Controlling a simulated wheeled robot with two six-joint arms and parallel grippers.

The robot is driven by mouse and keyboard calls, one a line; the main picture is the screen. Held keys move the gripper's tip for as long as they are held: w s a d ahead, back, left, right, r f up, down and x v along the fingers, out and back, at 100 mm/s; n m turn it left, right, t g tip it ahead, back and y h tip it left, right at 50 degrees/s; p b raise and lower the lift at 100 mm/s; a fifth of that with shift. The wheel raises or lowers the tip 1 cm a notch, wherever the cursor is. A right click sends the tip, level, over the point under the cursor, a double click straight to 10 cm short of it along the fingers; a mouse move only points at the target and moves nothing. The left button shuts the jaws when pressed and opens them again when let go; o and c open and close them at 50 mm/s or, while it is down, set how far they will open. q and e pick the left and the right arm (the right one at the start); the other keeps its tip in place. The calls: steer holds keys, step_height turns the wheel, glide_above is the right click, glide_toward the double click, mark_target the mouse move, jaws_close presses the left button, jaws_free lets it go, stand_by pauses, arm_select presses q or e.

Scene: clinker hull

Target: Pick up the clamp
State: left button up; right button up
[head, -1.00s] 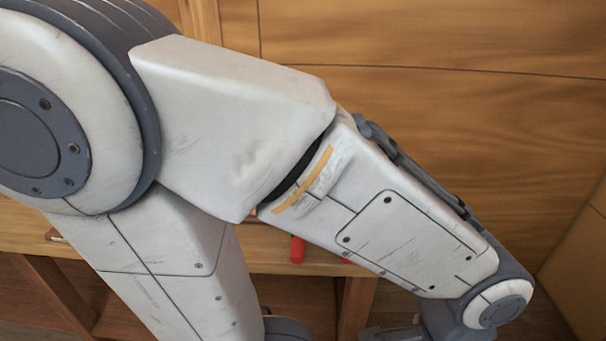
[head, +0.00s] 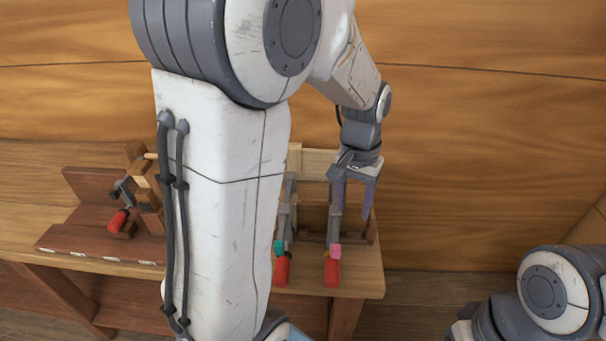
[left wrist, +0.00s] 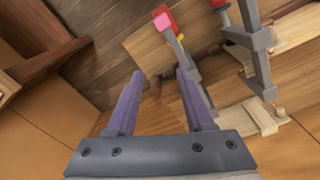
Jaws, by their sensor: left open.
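A grey clamp with a red handle and a pink piece (head: 333,252) stands at the right end of the bench. In the left wrist view its pink and red end (left wrist: 165,20) is at the top, beyond the fingers. Another grey clamp with a red handle and a teal piece (head: 281,262) is just left of it, partly hidden by my arm. A third clamp (head: 121,216) is at the wooden fixture on the left. My left gripper (head: 354,195) is open, its purple fingers near the pink-marked clamp's upper part. In the left wrist view, nothing shows between the fingers (left wrist: 158,98).
The wooden bench (head: 30,220) carries a dark wooden fixture (head: 85,235) at left and a wooden rack (head: 318,165) behind the clamps. A planked wooden wall (head: 480,150) rises behind. My right arm shows at lower right, without its gripper.

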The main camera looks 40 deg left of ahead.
arm_select(q)
steer(key=w+a+r+n+p, duration=0.1)
steer(key=a+n, duration=0.1)
steer(key=a, duration=0.4)
steer(key=w+a+r+n+p, duration=0.1)
steer(key=w+a+r, duration=0.1)
steer(key=a, duration=0.4)
steer(key=n+p, duration=0.2)
glide_above(288, 189)
steer(key=shift+s+f, duration=0.2)
steer(key=shift+f, duration=0.65)
step_height(288, 189, down, 4)
steer(key=shift+r+p, duration=0.2)
steer(key=shift+p, duration=0.1)
step_height(288, 189, down, 4)
steer(key=shift+w+f+p, duration=0.1)
steer(key=shift+f+p, duration=0.15)
steer(key=shift+p, duration=0.9)
steer(key=shift+f, duration=0.55)
jaws_close()
arm_select(e)
step_height(288, 189, up, 9)
steer(key=shift+f, duration=0.2)
arm_select(q)
steer(key=shift+w+r, duration=0.1)
steer(key=shift+w, duration=0.05)
arm_select(e)
steer(key=shift+s, duration=0.1)
